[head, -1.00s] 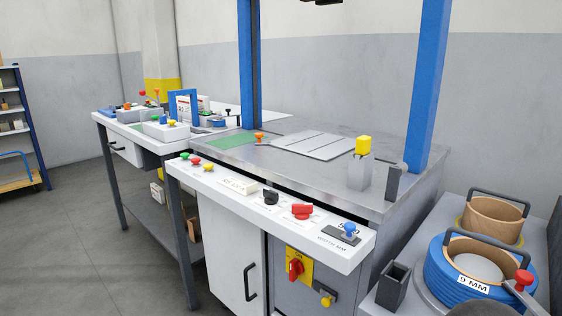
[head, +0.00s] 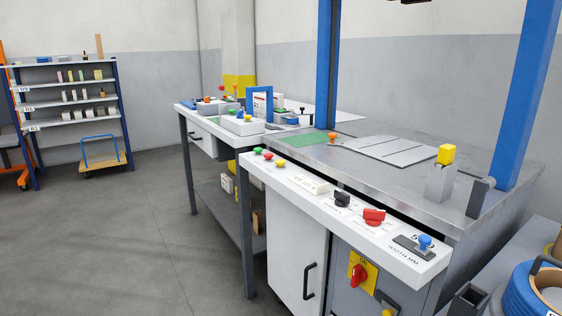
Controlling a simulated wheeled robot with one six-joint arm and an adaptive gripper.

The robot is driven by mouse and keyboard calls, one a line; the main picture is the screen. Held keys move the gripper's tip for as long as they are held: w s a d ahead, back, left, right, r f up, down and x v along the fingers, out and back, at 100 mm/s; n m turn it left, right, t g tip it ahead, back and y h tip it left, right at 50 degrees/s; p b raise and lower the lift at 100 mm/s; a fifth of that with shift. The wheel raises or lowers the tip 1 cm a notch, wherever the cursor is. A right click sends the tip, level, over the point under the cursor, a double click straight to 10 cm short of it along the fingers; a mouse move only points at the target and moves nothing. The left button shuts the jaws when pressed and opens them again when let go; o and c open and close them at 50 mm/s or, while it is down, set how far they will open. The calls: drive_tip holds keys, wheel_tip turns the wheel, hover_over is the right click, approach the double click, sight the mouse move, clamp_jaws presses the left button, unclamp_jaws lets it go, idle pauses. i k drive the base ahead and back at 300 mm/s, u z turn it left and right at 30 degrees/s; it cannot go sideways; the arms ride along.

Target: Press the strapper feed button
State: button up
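The strapper (head: 470,165) is a grey steel-topped machine with blue uprights, standing at the right. A white control panel (head: 318,212) runs along its front edge. At the panel's left end are a green button (head: 257,150), a red button (head: 267,155) and a yellow button (head: 280,162). Further right are a white display (head: 309,184), a black knob (head: 342,199), a red knob (head: 374,216) and a blue-topped lever (head: 425,242). The button labels are too small to read, so I cannot tell which is feed. My gripper is not in view.
A white side table (head: 203,131) with more controls adjoins the strapper's left end. A red switch (head: 358,275) sits on the front below the panel. Blue strap coil (head: 525,295) stands at lower right. Shelves (head: 70,115) and a trolley (head: 104,163) stand far left. The floor at left is clear.

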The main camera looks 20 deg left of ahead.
sight(280, 163)
drive_tip(key=u, duration=0.55)
drive_tip(key=k, duration=0.65)
drive_tip(key=u, duration=1.1)
drive_tip(key=i, duration=1.05)
drive_tip(key=z, duration=0.5)
drive_tip(key=i, duration=0.55)
drive_tip(key=z, duration=0.6)
